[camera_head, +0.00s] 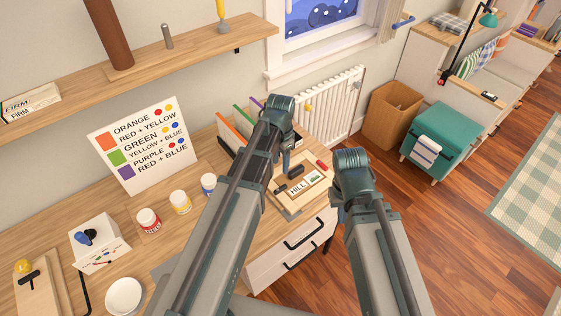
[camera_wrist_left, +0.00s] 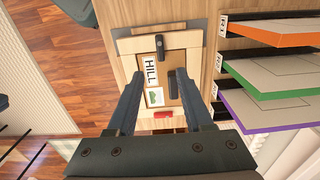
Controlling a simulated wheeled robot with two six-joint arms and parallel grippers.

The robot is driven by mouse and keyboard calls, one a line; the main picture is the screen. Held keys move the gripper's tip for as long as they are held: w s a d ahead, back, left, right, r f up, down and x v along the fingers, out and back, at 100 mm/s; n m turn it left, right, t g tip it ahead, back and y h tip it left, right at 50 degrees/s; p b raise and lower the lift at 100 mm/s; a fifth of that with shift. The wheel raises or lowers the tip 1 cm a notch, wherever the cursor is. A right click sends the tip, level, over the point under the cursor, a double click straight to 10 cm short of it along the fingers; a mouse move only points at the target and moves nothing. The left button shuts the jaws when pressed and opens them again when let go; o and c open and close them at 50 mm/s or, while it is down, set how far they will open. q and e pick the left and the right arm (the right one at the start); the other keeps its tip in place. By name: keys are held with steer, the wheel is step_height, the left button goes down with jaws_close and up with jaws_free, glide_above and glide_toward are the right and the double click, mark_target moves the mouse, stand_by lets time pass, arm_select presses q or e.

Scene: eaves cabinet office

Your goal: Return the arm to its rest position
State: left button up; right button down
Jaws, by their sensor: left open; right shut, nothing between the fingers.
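My left gripper (camera_head: 284,158) hangs from the end of the left arm over the desk, above the wooden tray (camera_head: 287,211). In the left wrist view its two fingers (camera_wrist_left: 158,105) are apart with nothing held between them. Beyond and between them lies the tray (camera_wrist_left: 126,46) with a HILL label (camera_wrist_left: 151,70), a small green picture card (camera_wrist_left: 155,97), dark pieces and a red piece (camera_wrist_left: 163,114). My right gripper (camera_head: 352,168) is at the end of the right arm, right of the desk, in front of the floor; it is shut and empty, its fingertips mostly hidden.
Upright orange, green and purple folders (camera_wrist_left: 270,68) stand beside the tray. A colour chart sign (camera_head: 143,145), paint jars (camera_head: 181,202) and a white bowl (camera_head: 124,296) occupy the desk. A shelf (camera_head: 150,65) runs above.

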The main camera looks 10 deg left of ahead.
arm_select(q)
steer(key=shift+r, duration=0.3)
steer(key=s+d+n, duration=0.2)
steer(key=s+d, duration=0.2)
steer(key=s, duration=0.3)
steer(key=s+d+n+y, duration=0.1)
steer(key=s+d+n, duration=0.1)
steer(key=s+d, duration=0.3)
steer(key=s, duration=0.3)
steer(key=shift+d, duration=0.15)
